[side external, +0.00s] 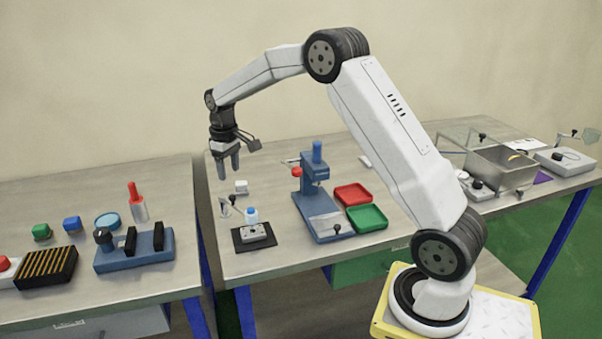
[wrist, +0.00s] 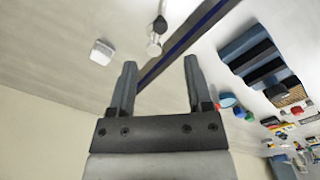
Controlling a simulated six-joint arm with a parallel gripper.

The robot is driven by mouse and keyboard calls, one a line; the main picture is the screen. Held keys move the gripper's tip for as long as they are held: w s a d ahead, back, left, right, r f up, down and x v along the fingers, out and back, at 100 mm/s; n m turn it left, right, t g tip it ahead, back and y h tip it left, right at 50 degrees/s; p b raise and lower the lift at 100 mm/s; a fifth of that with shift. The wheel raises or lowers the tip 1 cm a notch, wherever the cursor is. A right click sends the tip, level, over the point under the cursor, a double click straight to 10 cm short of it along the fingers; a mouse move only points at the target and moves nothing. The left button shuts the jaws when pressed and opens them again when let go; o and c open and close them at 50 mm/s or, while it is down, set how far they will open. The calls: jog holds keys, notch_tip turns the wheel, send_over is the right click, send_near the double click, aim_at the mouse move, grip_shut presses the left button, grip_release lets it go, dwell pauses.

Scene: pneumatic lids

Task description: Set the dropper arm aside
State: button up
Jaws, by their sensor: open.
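I cannot tell for certain which part is the dropper arm. A small clear arm with a dark knob (side external: 228,204) stands at the left edge of the middle table, beside a grey fixture (side external: 253,234) on a black mat. A white bottle with a blue cap (side external: 251,215) stands on that fixture. My gripper (side external: 236,165) is open and empty, pointing down above the table's left edge, apart from these things. In the wrist view my gripper (wrist: 160,64) shows its two fingers spread with nothing between them. A dark knob (wrist: 160,24) and a pale round part (wrist: 154,46) lie beyond the fingertips.
A white block (side external: 241,187) stands behind the fixture; a blue press (side external: 313,190) and red (side external: 353,195) and green (side external: 367,218) trays are to the right. The left table holds a blue stand (side external: 135,255). A gap separates the tables. A metal basin (side external: 503,168) is far right.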

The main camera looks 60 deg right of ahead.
aim_at(232, 195)
jog(key=shift+f, duration=3.9)
grip_shut()
jog(key=shift+r, duration=0.1)
